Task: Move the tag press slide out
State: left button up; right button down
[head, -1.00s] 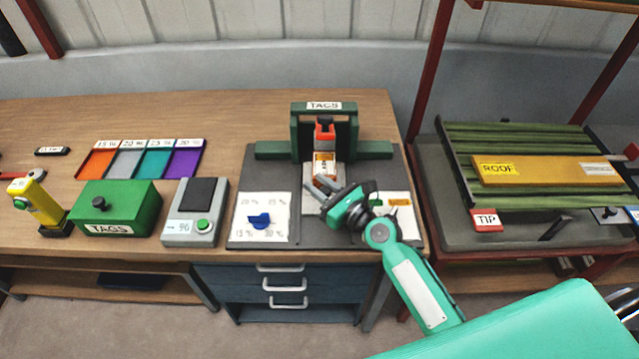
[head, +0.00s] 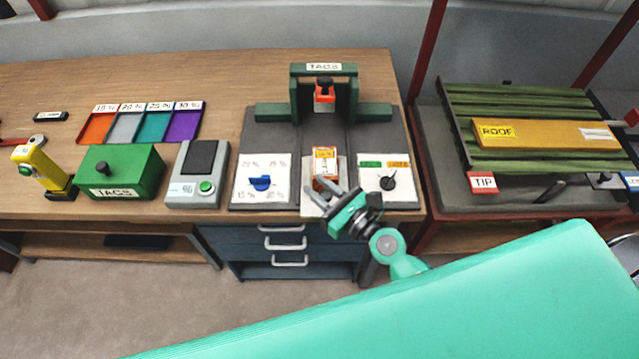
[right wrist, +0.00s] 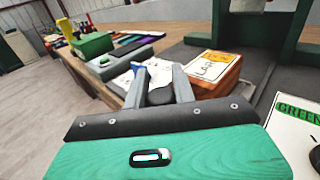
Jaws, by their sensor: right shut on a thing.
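The tag press (head: 324,70) is a green frame labelled TAGS at the back of a dark base plate, with an orange-red press head. Its slide (head: 314,205) is a pale plate at the front of the base, out from under the frame, carrying an orange-and-white tag block (head: 325,165). My right gripper (head: 322,201) is at the slide's front edge. In the right wrist view, its fingers (right wrist: 160,90) are shut on a dark round knob (right wrist: 161,95), with the tag block (right wrist: 211,69) just beyond. My left gripper is in neither view.
A blue dial (head: 260,182) is left of the slide, a black dial (head: 389,181) right. A grey scale (head: 193,186), green TAGS box (head: 121,172) and coloured trays (head: 140,124) stand further left. A ROOF board (head: 545,137) lies on the right-hand stand. Blue drawers (head: 283,241) are below.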

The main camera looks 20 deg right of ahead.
jog(key=c, duration=1.5)
grip_release()
jog(key=shift+s+a+f, duration=0.1)
jog(key=shift+s+f, duration=0.05)
jog(key=shift+f, duration=0.05)
jog(key=o, duration=0.4)
jog(key=shift+c, duration=0.2)
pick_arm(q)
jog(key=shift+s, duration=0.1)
pick_arm(e)
jog(key=shift+s+r, duration=0.15)
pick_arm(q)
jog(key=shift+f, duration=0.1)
pick_arm(e)
jog(key=shift+s+d, duration=0.2)
jog(key=shift+d, duration=0.05)
pick_arm(q)
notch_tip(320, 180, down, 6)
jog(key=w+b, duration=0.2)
jog(key=b, duration=0.5)
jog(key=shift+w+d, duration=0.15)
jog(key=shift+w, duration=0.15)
pick_arm(e)
jog(key=v, duration=1.3)
jog(key=shift+s, duration=0.15)
